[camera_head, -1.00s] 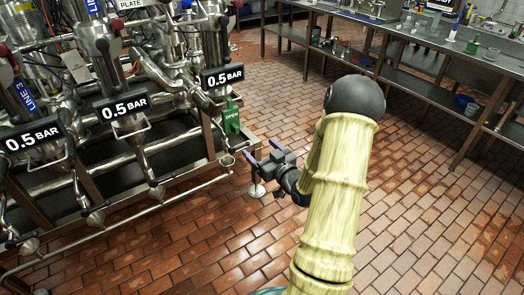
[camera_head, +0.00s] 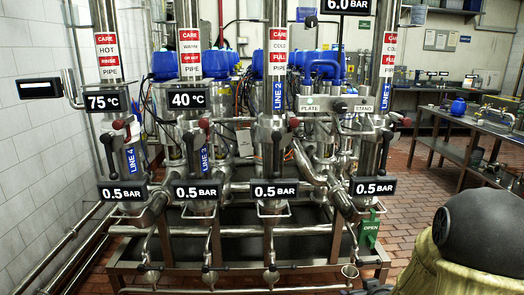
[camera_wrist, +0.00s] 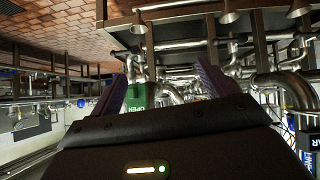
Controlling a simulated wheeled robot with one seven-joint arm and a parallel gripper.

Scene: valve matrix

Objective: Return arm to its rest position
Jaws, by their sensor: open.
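My arm, in a pale yellow sleeve with a dark rounded joint, fills the lower right corner of the head view. My gripper (camera_wrist: 163,75) shows in the wrist view with its two purple fingers spread apart and nothing between them. In the head view only a dark part near the bottom edge may belong to it; its fingers cannot be made out there. The green OPEN tag (camera_head: 369,230) hangs at the right end of the valve matrix (camera_head: 235,175). In the wrist view this tag (camera_wrist: 138,100) appears beyond the fingers, partly hidden behind the gripper body.
The valve matrix has several vertical pipes, black-handled valves and 0.5 BAR displays (camera_head: 275,192). A metal workbench (camera_head: 465,128) stands at the right. A tiled wall (camera_head: 40,140) is at the left. Open brick floor (camera_head: 405,185) lies between the matrix and the workbench.

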